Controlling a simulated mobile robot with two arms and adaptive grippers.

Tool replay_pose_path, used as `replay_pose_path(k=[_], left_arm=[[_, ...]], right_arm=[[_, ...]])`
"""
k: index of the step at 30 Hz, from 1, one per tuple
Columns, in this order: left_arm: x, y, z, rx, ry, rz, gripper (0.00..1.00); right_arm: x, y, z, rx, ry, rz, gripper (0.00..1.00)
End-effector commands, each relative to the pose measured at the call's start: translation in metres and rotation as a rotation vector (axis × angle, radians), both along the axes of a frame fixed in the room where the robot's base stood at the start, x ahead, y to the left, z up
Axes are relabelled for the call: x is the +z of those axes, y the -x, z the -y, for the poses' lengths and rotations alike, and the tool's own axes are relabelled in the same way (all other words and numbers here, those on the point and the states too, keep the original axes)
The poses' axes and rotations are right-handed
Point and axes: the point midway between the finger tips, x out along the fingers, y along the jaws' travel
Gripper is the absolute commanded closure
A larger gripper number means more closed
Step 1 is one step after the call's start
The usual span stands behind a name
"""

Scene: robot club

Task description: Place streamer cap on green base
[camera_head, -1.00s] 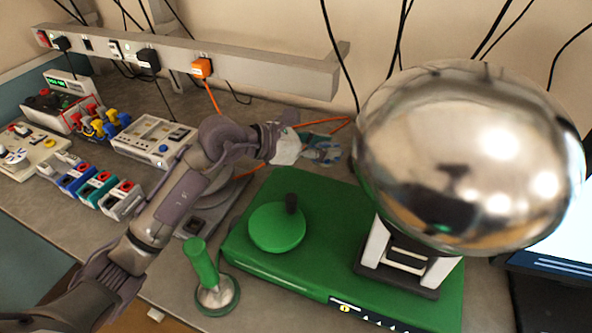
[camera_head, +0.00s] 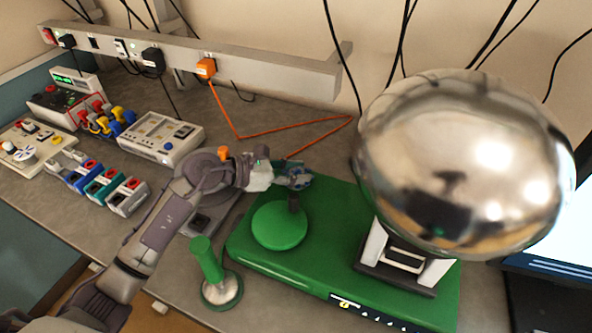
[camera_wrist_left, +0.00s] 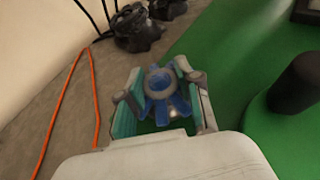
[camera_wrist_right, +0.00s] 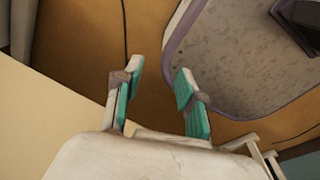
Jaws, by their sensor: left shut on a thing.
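My left gripper (camera_head: 294,180) is shut on a blue streamer cap (camera_head: 300,178), a ring with short prongs. The cap also shows between the fingers in the left wrist view (camera_wrist_left: 160,92). It is held above the back left edge of the green base (camera_head: 330,262), just behind the dark post (camera_head: 293,202) on the green disc (camera_head: 278,228). In the left wrist view the post (camera_wrist_left: 297,84) stands to the right, apart from the cap. My right gripper (camera_wrist_right: 154,88) is open and empty above the floor near a table edge.
A large shiny metal sphere (camera_head: 465,160) stands on the right of the green base. Switch boxes and a power supply (camera_head: 160,138) are at the left. An orange cable (camera_head: 290,130) lies behind.

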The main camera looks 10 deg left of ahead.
Motion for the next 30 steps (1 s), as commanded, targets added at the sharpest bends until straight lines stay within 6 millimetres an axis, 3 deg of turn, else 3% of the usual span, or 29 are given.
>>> replay_pose_path(k=[3, 4, 8, 20, 30], left_arm=[[-0.004, 0.000, 0.000, 0.000, -0.001, 0.001, 1.00], [-0.003, 0.000, 0.000, 0.000, -0.001, 0.001, 0.62], [-0.003, 0.000, 0.000, 0.000, 0.000, 0.000, 0.40], [0.001, 0.001, -0.002, 0.000, -0.001, -0.001, 0.40], [0.022, 0.036, -0.054, 0.001, -0.006, 0.000, 0.40]], right_arm=[[-0.004, -0.001, 0.000, 0.001, 0.000, 0.001, 0.60], [-0.003, -0.001, 0.000, 0.001, 0.000, 0.001, 0.60], [-0.003, -0.001, -0.001, 0.002, -0.001, 0.002, 0.60], [0.000, -0.001, -0.004, 0.002, -0.004, 0.002, 0.60], [-0.021, -0.001, -0.005, 0.003, -0.006, 0.002, 0.60]])
